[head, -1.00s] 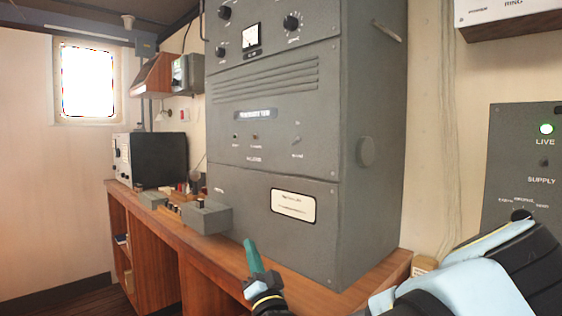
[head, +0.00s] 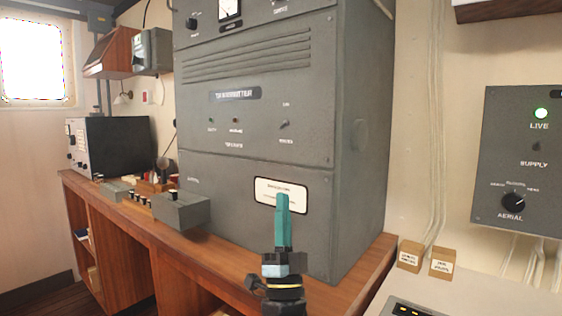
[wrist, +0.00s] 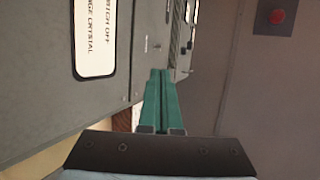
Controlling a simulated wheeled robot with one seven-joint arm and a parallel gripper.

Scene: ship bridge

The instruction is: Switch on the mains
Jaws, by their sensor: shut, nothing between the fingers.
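The grey transmitter cabinet (head: 250,165) stands on the wooden bench. Its middle panel carries a small toggle switch (head: 284,124) at the right, with small lettering above and below that I cannot read surely. Which way its lever points is too small to tell. A small toggle also shows in the wrist view (wrist: 156,47), beyond my fingertips. My gripper (head: 282,198) is shut and empty, its green fingers pointing up in front of the white label plate (head: 281,187), below the toggle and apart from it. In the wrist view the fingers (wrist: 159,72) are together beside the cabinet face.
A grey box (head: 180,210) sits on the bench (head: 225,260) left of my gripper. Two small labelled blocks (head: 425,258) stand at right.

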